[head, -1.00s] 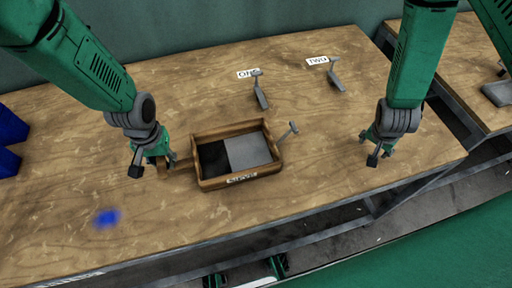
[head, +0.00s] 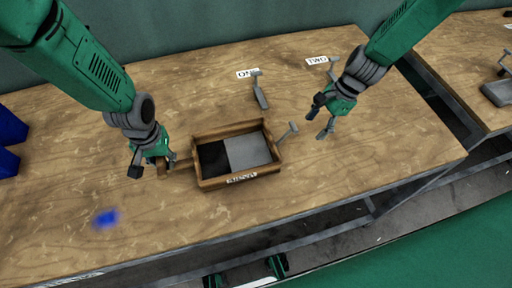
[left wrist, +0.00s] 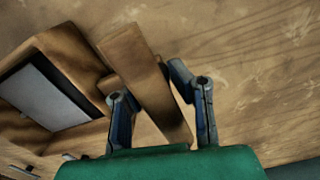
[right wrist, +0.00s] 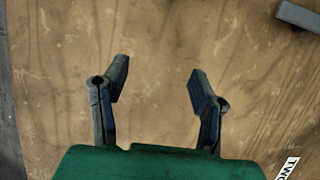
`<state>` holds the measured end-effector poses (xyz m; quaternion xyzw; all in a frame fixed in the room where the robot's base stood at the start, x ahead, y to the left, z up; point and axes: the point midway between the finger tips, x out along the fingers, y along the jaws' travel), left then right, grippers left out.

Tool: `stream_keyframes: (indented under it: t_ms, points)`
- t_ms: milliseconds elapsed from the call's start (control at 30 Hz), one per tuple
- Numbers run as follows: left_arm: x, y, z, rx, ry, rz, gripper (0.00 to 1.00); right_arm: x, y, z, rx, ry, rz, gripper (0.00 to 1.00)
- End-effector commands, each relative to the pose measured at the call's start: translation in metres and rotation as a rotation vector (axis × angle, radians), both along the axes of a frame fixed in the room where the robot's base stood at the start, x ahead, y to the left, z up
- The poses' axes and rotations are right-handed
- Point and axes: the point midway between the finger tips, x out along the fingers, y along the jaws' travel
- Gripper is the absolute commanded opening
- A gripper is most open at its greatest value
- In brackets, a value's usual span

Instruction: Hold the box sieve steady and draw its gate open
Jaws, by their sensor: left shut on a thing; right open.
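The box sieve (head: 238,181) is a wooden tray on the bench, with a dark area and a grey panel (head: 247,151) inside. A grey T-shaped handle (head: 292,128) sticks out at its right side; it appears to belong to the gate. My left gripper (head: 150,168) is shut on the sieve's wooden handle (head: 182,166) at the left. The left wrist view shows this handle (left wrist: 148,82) between the fingers (left wrist: 155,95). My right gripper (head: 322,118) is open and empty, right of the T-shaped handle and apart from it. The right wrist view shows bare bench between its fingers (right wrist: 158,80).
Two other grey handled tools lie behind, by the labels ONE (head: 247,73) and TWO (head: 317,60). A blue patch (head: 106,217) marks the bench at front left. Blue objects (head: 10,145) stand at the left edge. The bench's front right is clear.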

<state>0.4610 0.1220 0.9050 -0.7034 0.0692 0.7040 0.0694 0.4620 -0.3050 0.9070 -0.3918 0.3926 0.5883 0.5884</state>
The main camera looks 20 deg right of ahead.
Motion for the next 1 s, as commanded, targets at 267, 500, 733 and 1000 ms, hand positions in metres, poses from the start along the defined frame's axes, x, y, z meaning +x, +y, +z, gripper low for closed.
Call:
stream_keyframes:
  t_ms: [267, 500, 733, 1000]
  points:
    - [0.000, 0.000, 0.000, 0.000, 0.001, 0.000, 0.00, -0.001, 0.043, -0.001, -0.001, 0.001, 0.005, 0.53]
    - [0.000, 0.000, 0.000, 0.001, 0.001, 0.000, 0.00, -0.001, 0.074, 0.000, -0.001, -0.001, 0.004, 0.53]
    - [0.000, 0.000, 0.000, 0.002, 0.001, 0.000, 0.00, -0.001, 0.082, -0.010, 0.000, 0.001, 0.002, 0.53]
    - [0.000, -0.001, 0.000, 0.002, 0.001, 0.000, 0.00, -0.001, 0.083, -0.012, 0.000, 0.001, 0.001, 0.53]
